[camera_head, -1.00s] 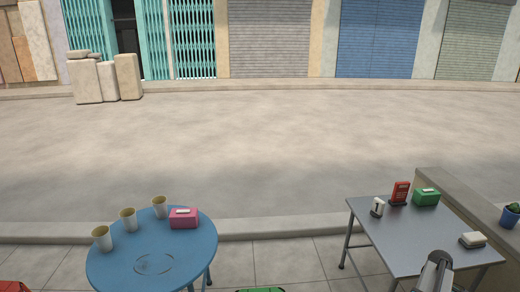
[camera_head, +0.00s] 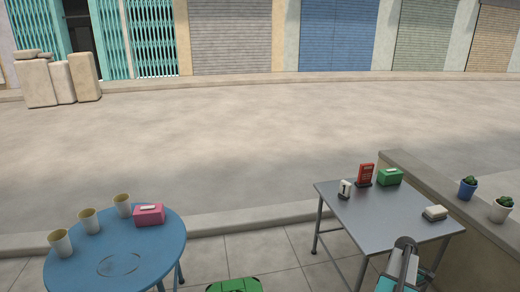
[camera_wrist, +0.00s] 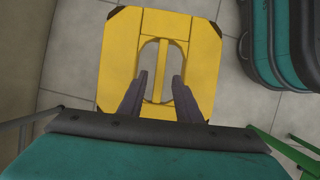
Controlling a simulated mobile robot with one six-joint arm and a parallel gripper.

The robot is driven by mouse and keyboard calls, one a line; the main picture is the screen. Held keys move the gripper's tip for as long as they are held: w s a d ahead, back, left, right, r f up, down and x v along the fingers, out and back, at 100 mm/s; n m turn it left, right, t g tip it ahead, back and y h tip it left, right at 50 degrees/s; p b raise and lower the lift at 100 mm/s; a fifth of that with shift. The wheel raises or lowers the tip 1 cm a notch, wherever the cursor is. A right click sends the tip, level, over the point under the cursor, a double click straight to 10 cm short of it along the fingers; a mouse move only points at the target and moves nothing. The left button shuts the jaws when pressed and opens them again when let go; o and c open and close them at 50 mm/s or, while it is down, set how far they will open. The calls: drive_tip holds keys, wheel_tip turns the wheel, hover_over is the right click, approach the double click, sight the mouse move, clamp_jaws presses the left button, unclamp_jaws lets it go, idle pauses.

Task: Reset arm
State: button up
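My gripper (camera_wrist: 157,95) shows in the wrist view with its two dark fingers apart and nothing between them. It points down over a yellow stool top (camera_wrist: 118,72) with an oval opening and a bar across it. The fingers look above the stool; whether they touch it I cannot tell. In the head view, part of my arm shows at the lower right, in front of the grey metal table (camera_head: 375,217). The fingertips are not visible in that view.
A blue round table (camera_head: 160,255) at lower left holds several cups (camera_head: 88,221) and a pink tissue box (camera_head: 149,215). The metal table holds a red item (camera_head: 365,174), a green box (camera_head: 389,177) and a white block (camera_head: 435,212). A low wall (camera_head: 425,180) stands right.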

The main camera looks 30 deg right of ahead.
drive_tip(key=shift+b+x, duration=0.9)
drive_tip(key=shift+x, duration=2.75)
clamp_jaws()
